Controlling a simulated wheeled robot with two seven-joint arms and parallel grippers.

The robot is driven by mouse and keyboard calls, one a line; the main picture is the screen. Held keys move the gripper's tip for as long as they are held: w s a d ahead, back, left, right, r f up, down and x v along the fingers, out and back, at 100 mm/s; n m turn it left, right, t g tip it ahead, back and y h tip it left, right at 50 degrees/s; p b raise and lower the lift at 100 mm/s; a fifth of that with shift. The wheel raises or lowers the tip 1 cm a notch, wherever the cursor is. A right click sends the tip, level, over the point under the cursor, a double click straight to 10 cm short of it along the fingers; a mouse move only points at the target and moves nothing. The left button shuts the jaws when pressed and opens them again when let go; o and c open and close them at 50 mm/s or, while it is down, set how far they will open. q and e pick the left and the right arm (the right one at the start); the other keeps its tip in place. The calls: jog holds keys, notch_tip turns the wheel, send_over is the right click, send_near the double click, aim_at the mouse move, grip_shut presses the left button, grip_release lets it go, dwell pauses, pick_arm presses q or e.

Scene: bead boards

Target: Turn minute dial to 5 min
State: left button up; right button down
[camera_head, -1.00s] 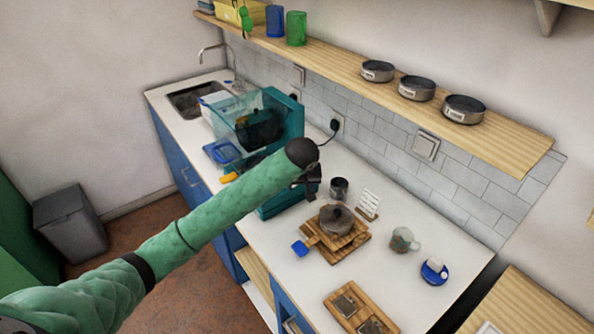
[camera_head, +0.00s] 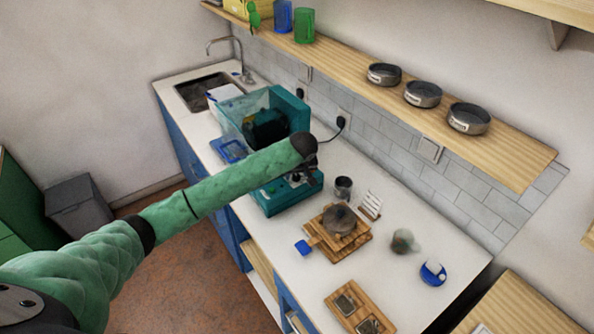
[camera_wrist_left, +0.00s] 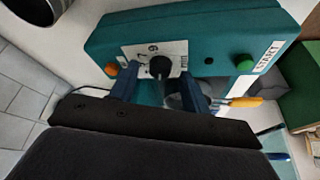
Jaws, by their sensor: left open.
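The teal machine (camera_head: 281,196) stands on the white counter. In the left wrist view its front panel (camera_wrist_left: 200,45) carries a round black dial (camera_wrist_left: 160,66) on a white plate with numbers. A green button with a START label and an orange button flank the dial. My left gripper (camera_wrist_left: 158,80) is open, its two dark fingers on either side of the dial. I cannot tell whether they touch it. In the head view my left gripper (camera_head: 303,172) is at the machine's front, and my arm hides part of the machine. The dial's setting is not readable. My right gripper is out of view.
A lidded pot (camera_head: 339,219) sits on wooden boards beside the machine, with a dark metal cup (camera_head: 343,188), a glass mug (camera_head: 404,241) and a blue round holder (camera_head: 433,273) nearby. A shelf (camera_head: 400,100) with several metal tins hangs above. A sink is at the far left.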

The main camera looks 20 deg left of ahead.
pick_arm(q)
jog(key=shift+w+f, duration=0.1)
jog(key=shift+f, duration=0.2)
jog(key=c, duration=1)
jog(key=m, duration=0.2)
jog(key=m+h, duration=0.2)
jog(key=m, duration=0.1)
jog(key=shift+a+m+t, duration=0.3)
jog(key=m+h, duration=0.1)
jog(key=m, duration=0.2)
jog(key=shift+a, duration=0.15)
jog(key=shift+a+m+h, duration=0.1)
jog(key=shift+m+h, duration=0.8)
jog(key=shift+m, duration=1.1)
